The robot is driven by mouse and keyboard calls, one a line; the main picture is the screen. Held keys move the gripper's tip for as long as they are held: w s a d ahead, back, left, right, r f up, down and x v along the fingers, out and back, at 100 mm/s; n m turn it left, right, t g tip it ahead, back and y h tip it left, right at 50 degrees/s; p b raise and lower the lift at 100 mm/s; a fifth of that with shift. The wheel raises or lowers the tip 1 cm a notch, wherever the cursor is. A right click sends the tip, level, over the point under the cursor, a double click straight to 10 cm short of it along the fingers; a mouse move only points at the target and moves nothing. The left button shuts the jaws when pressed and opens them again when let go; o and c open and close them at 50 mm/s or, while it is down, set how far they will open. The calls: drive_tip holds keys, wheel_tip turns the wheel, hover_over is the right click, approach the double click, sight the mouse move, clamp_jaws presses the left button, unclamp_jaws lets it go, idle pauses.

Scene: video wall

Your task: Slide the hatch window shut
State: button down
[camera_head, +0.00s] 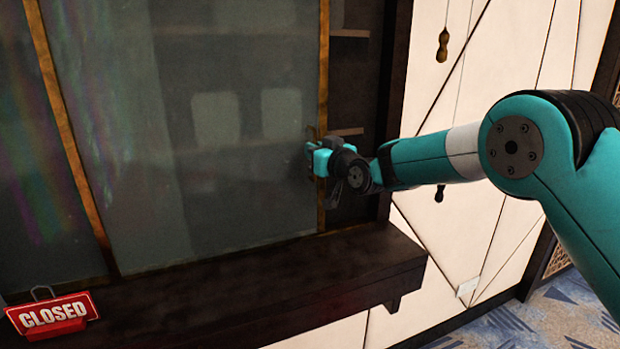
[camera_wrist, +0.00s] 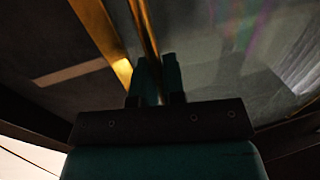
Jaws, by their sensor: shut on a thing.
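The hatch window (camera_head: 220,110) is a greyish glass pane with brass-coloured edges in a dark wooden frame. A gap at its right side shows shelves behind. My gripper (camera_head: 314,158) is at the brass right edge of the pane, at about mid-height of the opening's lower half. It is shut on the window's handle or edge strip (camera_head: 322,125); the fingers hide the exact contact. In the wrist view the fingers (camera_wrist: 156,75) are close together at the brass strip (camera_wrist: 148,28), with the glass (camera_wrist: 230,60) to the right.
A dark wooden ledge (camera_head: 230,295) runs below the hatch. A red CLOSED sign (camera_head: 52,314) stands on its left end. The open gap (camera_head: 353,95) lies between the pane and the right post (camera_head: 393,95). Light wall panels (camera_head: 500,60) are to the right.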

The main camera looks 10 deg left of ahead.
drive_tip(key=w+d+b, duration=0.2)
drive_tip(key=w+d, duration=0.2)
drive_tip(key=d, duration=0.3)
drive_tip(key=w+d+b, duration=0.3)
drive_tip(key=w+d, duration=0.1)
drive_tip(key=d, duration=0.4)
drive_tip(key=shift+w, duration=0.3)
drive_tip(key=shift+d+r, duration=0.1)
drive_tip(key=shift+d, duration=0.05)
drive_tip(key=c, duration=1.2)
unclamp_jaws()
drive_tip(key=shift+w, duration=0.1)
drive_tip(key=shift+c, duration=0.2)
drive_tip(key=b+v, duration=0.7)
drive_tip(key=v, duration=1)
drive_tip(key=shift+s, duration=0.25)
